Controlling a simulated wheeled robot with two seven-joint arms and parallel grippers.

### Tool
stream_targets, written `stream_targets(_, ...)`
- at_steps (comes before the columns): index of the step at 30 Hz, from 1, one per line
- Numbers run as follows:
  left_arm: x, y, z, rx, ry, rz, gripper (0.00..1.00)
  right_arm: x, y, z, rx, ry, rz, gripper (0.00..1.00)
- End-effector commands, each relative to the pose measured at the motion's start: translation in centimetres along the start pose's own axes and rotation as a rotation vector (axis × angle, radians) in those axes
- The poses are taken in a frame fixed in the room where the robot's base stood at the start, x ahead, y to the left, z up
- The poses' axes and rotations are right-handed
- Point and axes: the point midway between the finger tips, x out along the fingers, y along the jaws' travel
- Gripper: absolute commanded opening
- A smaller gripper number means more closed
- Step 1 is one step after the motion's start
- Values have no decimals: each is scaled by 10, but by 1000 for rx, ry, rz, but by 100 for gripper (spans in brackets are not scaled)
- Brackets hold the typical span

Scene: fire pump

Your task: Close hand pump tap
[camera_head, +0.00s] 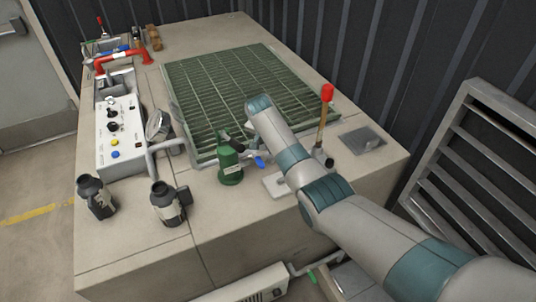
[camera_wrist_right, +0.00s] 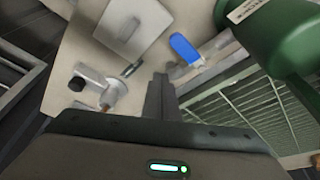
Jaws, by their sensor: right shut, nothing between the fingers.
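The hand pump has an upright lever with a red knob (camera_head: 327,92) on the right of the tan counter in the head view. A blue tap handle (camera_head: 260,162) shows between the green canister (camera_head: 230,163) and my right arm. In the right wrist view the blue tap handle (camera_wrist_right: 186,50) lies just above and right of my right gripper's fingertips (camera_wrist_right: 160,80). The fingers are shut and empty, and appear apart from the handle. My right arm hides the gripper and part of the pump in the head view. My left gripper is not in view.
A green grating (camera_head: 215,85) fills the counter's middle. A white control box (camera_head: 120,130), a gauge (camera_head: 157,126) and two dark nozzles stand at left. The green canister (camera_wrist_right: 290,35) is close on the right in the wrist view. A louvred panel (camera_head: 480,160) stands at right.

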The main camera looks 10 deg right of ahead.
Motion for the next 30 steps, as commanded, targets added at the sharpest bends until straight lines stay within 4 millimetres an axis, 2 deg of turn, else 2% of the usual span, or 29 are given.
stream_targets(6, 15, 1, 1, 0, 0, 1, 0, -38, -8, -3, 1, 5, -2, 0)
stream_targets(13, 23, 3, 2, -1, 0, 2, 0, -67, -13, -5, 1, 3, 0, 0)
stream_targets(18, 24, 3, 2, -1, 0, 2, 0, -75, -14, -6, 1, 3, 2, 0)
stream_targets(30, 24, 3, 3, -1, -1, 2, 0, -75, -14, -6, 1, 3, 3, 0)
